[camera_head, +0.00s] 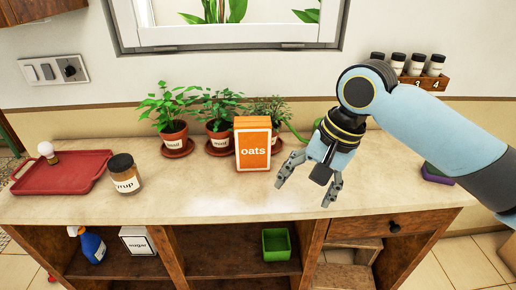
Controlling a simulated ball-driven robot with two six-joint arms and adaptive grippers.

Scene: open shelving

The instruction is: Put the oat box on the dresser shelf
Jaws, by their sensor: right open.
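The orange oat box (253,149), labelled "oats", stands upright on the pale top of the wooden dresser (225,199), in front of the potted plants. My right gripper (307,191) comes in from the right and is open and empty. It hangs over the dresser top just right of the oat box, apart from it, with its fingers pointing down toward the front edge. The dresser shelf (222,262) is open at the front below the top. My left gripper is not in view.
A syrup jar (125,175) and a red tray (62,172) stand at the left. Potted herbs (173,134) line the back. On the shelf are a blue spray bottle (92,246), a sugar box (138,241) and a green container (276,245). Between sugar and green container is free room.

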